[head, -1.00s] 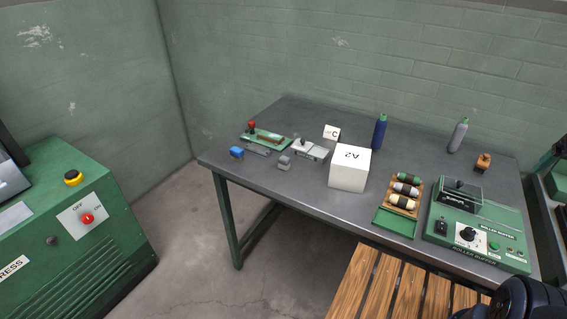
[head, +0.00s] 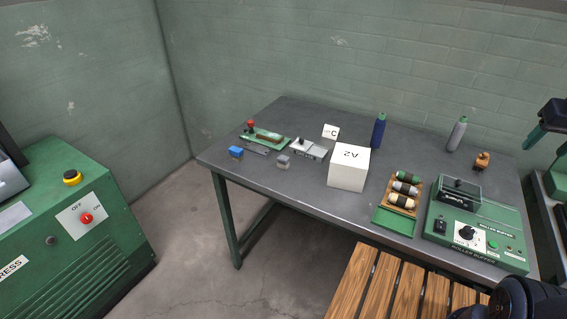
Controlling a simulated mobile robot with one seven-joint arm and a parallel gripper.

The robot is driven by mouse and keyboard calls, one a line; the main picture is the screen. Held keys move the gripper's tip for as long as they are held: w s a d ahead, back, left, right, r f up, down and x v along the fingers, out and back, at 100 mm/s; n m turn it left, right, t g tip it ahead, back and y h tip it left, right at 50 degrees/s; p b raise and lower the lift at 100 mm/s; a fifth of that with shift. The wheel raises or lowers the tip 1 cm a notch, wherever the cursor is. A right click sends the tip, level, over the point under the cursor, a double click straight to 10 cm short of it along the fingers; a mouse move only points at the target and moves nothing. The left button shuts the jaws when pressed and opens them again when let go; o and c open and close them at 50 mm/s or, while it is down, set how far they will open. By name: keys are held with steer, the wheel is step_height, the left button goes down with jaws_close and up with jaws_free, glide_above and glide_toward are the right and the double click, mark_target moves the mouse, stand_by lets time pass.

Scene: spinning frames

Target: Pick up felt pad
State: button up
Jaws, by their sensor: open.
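No item is clearly marked as the felt pad. Two small blocks lie near the front left edge of the dark table (head: 300,187): a grey one (head: 283,162) and a blue one (head: 236,152). I cannot tell from here whether either is the felt pad. My gripper (head: 534,138) shows at the right edge, dark with teal fingers, raised and far to the right of both blocks. It is open, with nothing seen between its fingers.
A white box (head: 348,175) marked A2 stands mid-table. Right of it are a green tray with rolls (head: 395,221) and a green roller buffer (head: 470,240). Blue (head: 379,132) and grey (head: 457,134) bottles stand behind. A slatted wooden bench (head: 385,290) is in front.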

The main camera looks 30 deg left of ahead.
steer(key=w+a+n+g, duration=0.1)
steer(key=w+a+n, duration=0.3)
steer(key=w+a, duration=0.85)
steer(key=w+a+f+n+g, duration=0.1)
steer(key=a+f+n, duration=0.1)
steer(key=a, duration=0.8)
steer(key=w+a+f+n, duration=0.1)
steer(key=w+a+n, duration=0.15)
steer(key=a, duration=0.75)
steer(key=n+g, duration=0.2)
steer(key=n, duration=0.6)
glide_above(283, 157)
steer(key=shift+m, duration=0.25)
step_height(283, 157, down, 20)
steer(key=shift+r, duration=0.25)
step_height(283, 157, down, 5)
steer(key=shift+f, duration=0.2)
steer(key=shift+w+f, duration=0.1)
steer(key=shift+f, duration=2.65)
steer(key=c, duration=1.1)
steer(key=shift+o, duration=0.2)
steer(key=shift+r, duration=0.15)
